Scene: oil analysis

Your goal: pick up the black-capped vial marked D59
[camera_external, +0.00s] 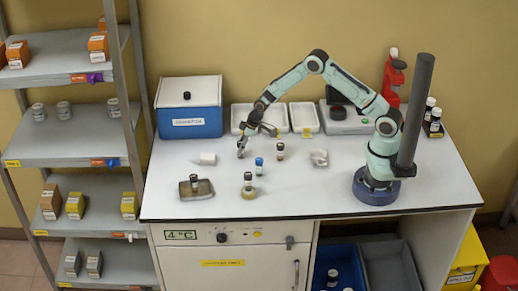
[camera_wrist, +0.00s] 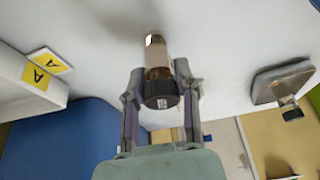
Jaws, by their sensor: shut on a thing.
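My gripper (camera_wrist: 160,75) is shut on a black-capped vial (camera_wrist: 160,62) in the wrist view. The vial has brown glass and a pale label, and its black cap (camera_wrist: 161,94) faces the camera. A small white mark shows on the cap, too small to read, so I cannot confirm D59. In the outside view my gripper (camera_external: 242,150) is low over the left-middle of the bench, and the vial in it is hard to make out.
A blue-capped vial (camera_external: 259,165) stands close to my gripper. A white block (camera_external: 208,158) lies to its left. A blue box (camera_external: 188,118) and white trays (camera_external: 304,112) stand at the back. A crumpled pale object (camera_external: 319,157) lies to the right.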

